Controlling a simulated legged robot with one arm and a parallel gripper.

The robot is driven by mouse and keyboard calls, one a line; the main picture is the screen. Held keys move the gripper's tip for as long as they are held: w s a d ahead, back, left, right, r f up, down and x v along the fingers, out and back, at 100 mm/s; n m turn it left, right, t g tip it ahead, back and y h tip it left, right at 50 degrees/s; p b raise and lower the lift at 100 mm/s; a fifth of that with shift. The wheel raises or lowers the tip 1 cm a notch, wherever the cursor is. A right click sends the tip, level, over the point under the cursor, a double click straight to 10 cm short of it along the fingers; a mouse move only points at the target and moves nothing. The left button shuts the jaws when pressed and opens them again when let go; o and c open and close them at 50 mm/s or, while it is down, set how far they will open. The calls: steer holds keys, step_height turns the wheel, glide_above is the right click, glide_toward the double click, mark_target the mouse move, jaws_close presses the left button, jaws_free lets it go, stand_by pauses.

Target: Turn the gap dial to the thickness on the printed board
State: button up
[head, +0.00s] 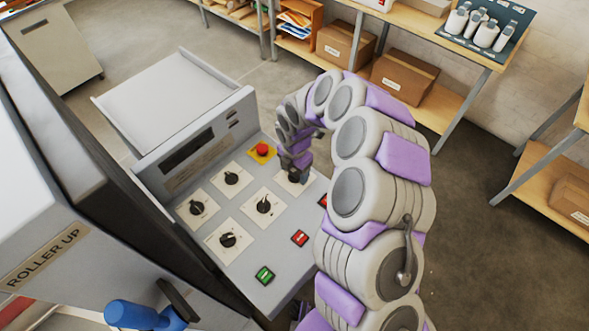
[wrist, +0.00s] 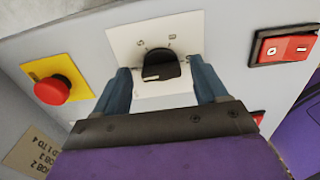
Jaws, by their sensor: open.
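In the wrist view a black dial (wrist: 160,66) with a white pointer line sits on a cream plate with small printed marks. My gripper (wrist: 162,76) is open, with one blue finger on each side of this dial. I cannot tell whether the fingers touch it. Which dial is the gap dial cannot be read. A printed plate (wrist: 30,150) with job lines shows partly in the wrist view; no thickness is legible on it.
Other black dials (head: 228,240) sit on the panel (head: 205,265). A red emergency button (head: 262,149) on yellow is close by; it also shows in the wrist view (wrist: 52,89). A red rocker switch (wrist: 284,47) is right of the dial. A green switch (head: 264,275) is nearer.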

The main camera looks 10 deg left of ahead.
steer(key=shift+c, duration=0.3)
steer(key=c, duration=1)
